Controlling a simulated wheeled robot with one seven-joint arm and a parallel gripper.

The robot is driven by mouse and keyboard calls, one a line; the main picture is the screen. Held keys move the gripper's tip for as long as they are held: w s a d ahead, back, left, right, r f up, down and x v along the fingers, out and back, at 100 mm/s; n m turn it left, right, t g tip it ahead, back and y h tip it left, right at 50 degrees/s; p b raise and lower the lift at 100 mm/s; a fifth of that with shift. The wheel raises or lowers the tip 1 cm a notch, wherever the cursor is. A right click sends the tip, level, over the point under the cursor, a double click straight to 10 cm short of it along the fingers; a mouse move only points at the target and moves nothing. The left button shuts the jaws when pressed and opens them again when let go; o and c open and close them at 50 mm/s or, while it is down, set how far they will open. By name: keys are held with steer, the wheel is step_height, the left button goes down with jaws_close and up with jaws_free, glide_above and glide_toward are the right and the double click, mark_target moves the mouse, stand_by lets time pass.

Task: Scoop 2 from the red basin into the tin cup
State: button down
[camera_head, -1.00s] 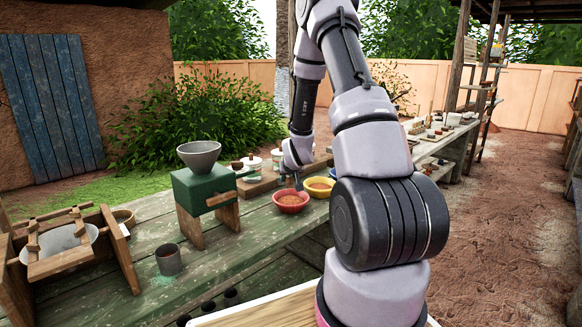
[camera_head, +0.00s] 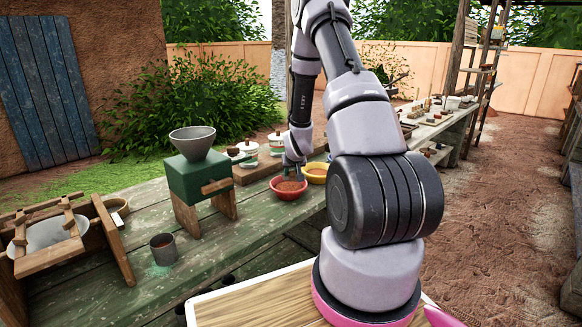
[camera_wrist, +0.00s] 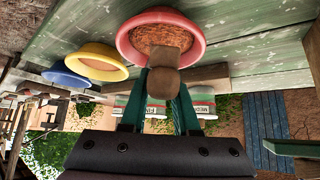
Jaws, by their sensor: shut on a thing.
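The red basin (camera_head: 288,192) stands on the green table and holds brown loose material; it also shows in the wrist view (camera_wrist: 124,42). My gripper (camera_wrist: 163,92) is shut on a brown wooden scoop (camera_wrist: 164,82), whose far end overlaps the material in the wrist view. I cannot tell how deep the scoop sits or whether it carries anything. In the head view my gripper (camera_head: 292,172) is at the basin, with the scoop mostly hidden. The grey tin cup (camera_head: 163,250) stands upright on the table to the left; its inside is dark.
A green mill with a grey hopper (camera_head: 193,142) stands between basin and cup. A yellow bowl (camera_head: 315,172) is beside the basin; a blue bowl (camera_wrist: 62,78) lies past it. Lidded jars (camera_head: 248,150) are behind. A wooden frame with a pan (camera_head: 52,235) is at the left.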

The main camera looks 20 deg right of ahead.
steer(key=shift+f, duration=2.5)
steer(key=shift+f, duration=0.4)
stand_by(0.6)
